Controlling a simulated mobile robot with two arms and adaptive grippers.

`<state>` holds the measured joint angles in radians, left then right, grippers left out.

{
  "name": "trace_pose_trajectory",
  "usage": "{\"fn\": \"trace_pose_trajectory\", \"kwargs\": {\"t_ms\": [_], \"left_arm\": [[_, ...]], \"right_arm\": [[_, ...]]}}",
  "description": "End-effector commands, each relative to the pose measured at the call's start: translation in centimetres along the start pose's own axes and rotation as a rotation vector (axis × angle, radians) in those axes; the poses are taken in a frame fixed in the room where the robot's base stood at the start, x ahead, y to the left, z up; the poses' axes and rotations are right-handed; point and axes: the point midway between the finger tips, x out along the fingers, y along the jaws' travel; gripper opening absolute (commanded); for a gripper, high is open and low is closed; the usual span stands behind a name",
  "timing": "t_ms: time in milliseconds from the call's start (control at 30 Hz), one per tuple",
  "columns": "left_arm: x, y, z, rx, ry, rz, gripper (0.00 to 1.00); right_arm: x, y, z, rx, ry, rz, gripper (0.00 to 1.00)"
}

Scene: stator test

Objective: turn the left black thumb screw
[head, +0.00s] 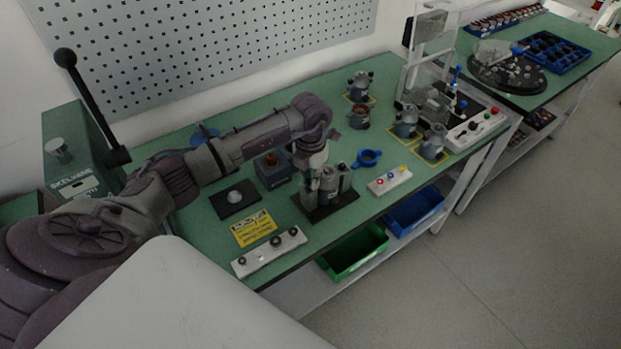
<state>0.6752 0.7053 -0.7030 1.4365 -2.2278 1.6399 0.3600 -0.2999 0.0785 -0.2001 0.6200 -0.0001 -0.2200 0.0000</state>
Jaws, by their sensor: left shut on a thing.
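A grey stator (329,184) stands upright in a fixture on a black base plate (318,211) near the middle of the green bench. My left gripper (312,170) reaches down from above to the top left side of this fixture. It is shut at the spot of the left black thumb screw, which is hidden by the fingers and too small to make out. A grey upright part (345,178) stands on the right side of the stator. My right gripper is not in view.
A dark box with an orange top (271,171) stands close behind and left of the fixture. A blue ring (367,158) and a white button panel (389,181) lie to the right. A white strip with black knobs (269,252) and a yellow sign (253,229) lie front left.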

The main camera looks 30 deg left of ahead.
Motion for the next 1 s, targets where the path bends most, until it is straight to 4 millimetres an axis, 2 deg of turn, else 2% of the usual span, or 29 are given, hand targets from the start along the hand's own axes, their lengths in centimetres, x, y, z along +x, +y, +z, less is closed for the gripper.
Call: {"fn": "trace_pose_trajectory", "kwargs": {"t_ms": [267,1000], "left_arm": [[0.3,0.1,0.1,0.123,-0.002,0.001,0.00],[0.3,0.1,0.1,0.808,-0.003,0.002,0.00]], "right_arm": [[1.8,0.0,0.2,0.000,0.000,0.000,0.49],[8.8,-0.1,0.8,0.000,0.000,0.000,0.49]]}}
